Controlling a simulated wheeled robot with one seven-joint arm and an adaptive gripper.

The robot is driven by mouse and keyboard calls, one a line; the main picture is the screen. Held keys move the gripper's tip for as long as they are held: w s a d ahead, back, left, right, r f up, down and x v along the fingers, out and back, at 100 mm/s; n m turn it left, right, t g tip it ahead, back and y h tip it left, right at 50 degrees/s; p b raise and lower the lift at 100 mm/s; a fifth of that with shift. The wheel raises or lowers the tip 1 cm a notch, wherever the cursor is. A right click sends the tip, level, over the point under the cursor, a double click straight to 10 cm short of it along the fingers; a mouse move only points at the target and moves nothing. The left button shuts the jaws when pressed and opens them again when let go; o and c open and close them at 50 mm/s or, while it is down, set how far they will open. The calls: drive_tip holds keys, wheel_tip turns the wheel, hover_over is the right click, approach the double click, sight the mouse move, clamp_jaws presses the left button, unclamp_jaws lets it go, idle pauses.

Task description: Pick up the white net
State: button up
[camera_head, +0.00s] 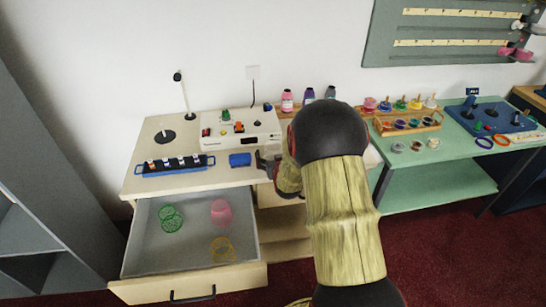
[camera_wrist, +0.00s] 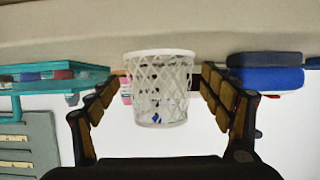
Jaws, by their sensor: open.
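The white net (camera_wrist: 158,90) is a small lattice basket, seen in the wrist view between the two fingers of my gripper (camera_wrist: 162,82). It appears inverted in that view, where the counter surface is at the top. The fingers are open on either side of it, with a narrow gap visible at the right; contact at the left is hard to tell. In the head view my gripper (camera_head: 268,160) is at the counter's right part, beside a blue block (camera_head: 240,159). My arm hides most of that spot, and I cannot make out the net there.
An open drawer (camera_head: 147,235) below holds green, pink and yellow nets. The blue block also shows close to the right finger in the wrist view (camera_wrist: 265,75). A blue rack (camera_head: 175,168), a white console (camera_head: 240,142) and bottles (camera_head: 287,101) stand on the counter. A green table (camera_head: 440,175) is right.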

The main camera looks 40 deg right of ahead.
drive_tip(key=shift+w+d+f, duration=0.1)
drive_tip(key=shift+w+d, duration=0.1)
drive_tip(key=shift+w, duration=0.15)
drive_tip(key=shift+c, duration=0.7)
drive_tip(key=c, duration=0.7)
drive_tip(key=shift+c, duration=0.5)
